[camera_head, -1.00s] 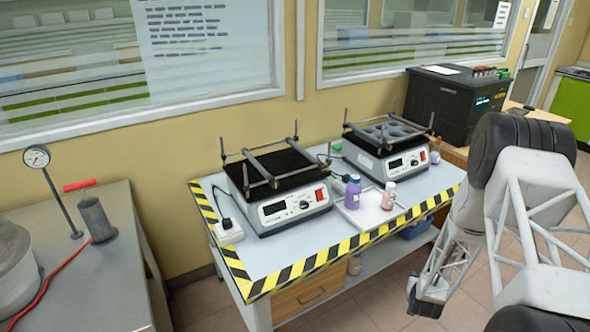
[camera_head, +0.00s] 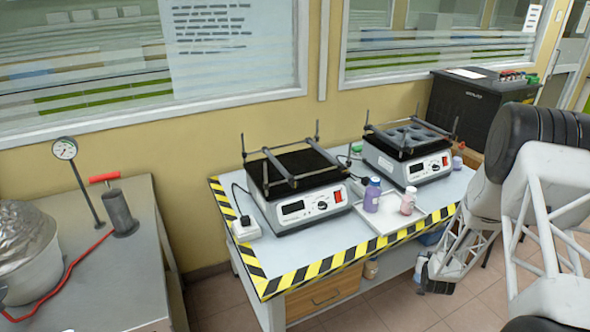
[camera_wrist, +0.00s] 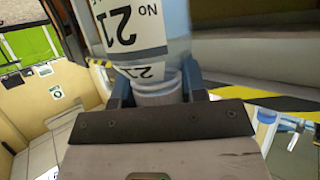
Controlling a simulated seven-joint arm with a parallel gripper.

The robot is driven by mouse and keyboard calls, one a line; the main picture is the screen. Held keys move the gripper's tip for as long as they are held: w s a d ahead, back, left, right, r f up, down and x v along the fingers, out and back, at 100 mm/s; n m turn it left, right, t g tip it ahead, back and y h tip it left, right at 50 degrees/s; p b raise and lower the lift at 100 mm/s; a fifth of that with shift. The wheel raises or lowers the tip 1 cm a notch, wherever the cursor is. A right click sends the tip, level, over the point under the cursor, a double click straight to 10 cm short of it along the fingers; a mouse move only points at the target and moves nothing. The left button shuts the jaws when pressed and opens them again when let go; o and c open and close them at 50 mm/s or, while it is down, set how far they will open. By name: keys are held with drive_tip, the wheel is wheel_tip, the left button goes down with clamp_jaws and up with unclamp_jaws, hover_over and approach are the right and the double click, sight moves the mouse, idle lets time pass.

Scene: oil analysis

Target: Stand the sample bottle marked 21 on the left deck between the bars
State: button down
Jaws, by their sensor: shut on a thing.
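The sample bottle marked 21 (camera_wrist: 145,35) fills the top middle of the wrist view, its white label showing the number. My gripper (camera_wrist: 157,85) is shut on it near its narrow ribbed end, with a blue-grey finger on each side. In the head view my gripper (camera_head: 436,283) hangs low in front of the bench's right part, below bench-top height and well away from the left deck. The left deck (camera_head: 290,165) is the black top of the left shaker (camera_head: 312,206). Dark bars on corner posts run above it, and the space between them is empty.
The right shaker (camera_head: 410,166) has a deck with round wells. A white plug block (camera_head: 246,229) sits left of the left shaker.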

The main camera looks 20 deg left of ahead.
drive_tip(key=w+d+r, duration=0.5)
drive_tip(key=w+r, duration=0.1)
drive_tip(key=r, duration=0.5)
drive_tip(key=w+d+r+n+y, duration=0.1)
drive_tip(key=w+d+r, duration=0.4)
drive_tip(key=r, duration=0.7)
drive_tip(key=w+d+r, duration=0.6)
drive_tip(key=r, duration=0.5)
drive_tip(key=w+a+r+n+y, duration=0.1)
drive_tip(key=w+a+r, duration=0.1)
drive_tip(key=r, duration=0.4)
drive_tip(key=w+a+r+n+y, duration=0.1)
drive_tip(key=w+r, duration=0.1)
drive_tip(key=r, duration=0.3)
drive_tip(key=w+a+r+n+g+y, duration=0.2)
drive_tip(key=a+n+g+y, duration=0.25)
drive_tip(key=a, duration=2.95)
drive_tip(key=s+a+n+g+y, duration=0.1)
drive_tip(key=s+a+n, duration=0.1)
drive_tip(key=a, duration=1)
drive_tip(key=s+a+f+n+g+y, duration=0.1)
drive_tip(key=s+a, duration=0.4)
drive_tip(key=a, duration=0.7)
drive_tip(key=s+a+f+n+g+y, duration=0.1)
drive_tip(key=s+a+n+g+y, duration=0.1)
drive_tip(key=a, duration=1.1)
drive_tip(key=shift+s+f+n+g, duration=0.25)
drive_tip(key=shift+s+n+g, duration=0.3)
drive_tip(key=shift+s+n, duration=0.55)
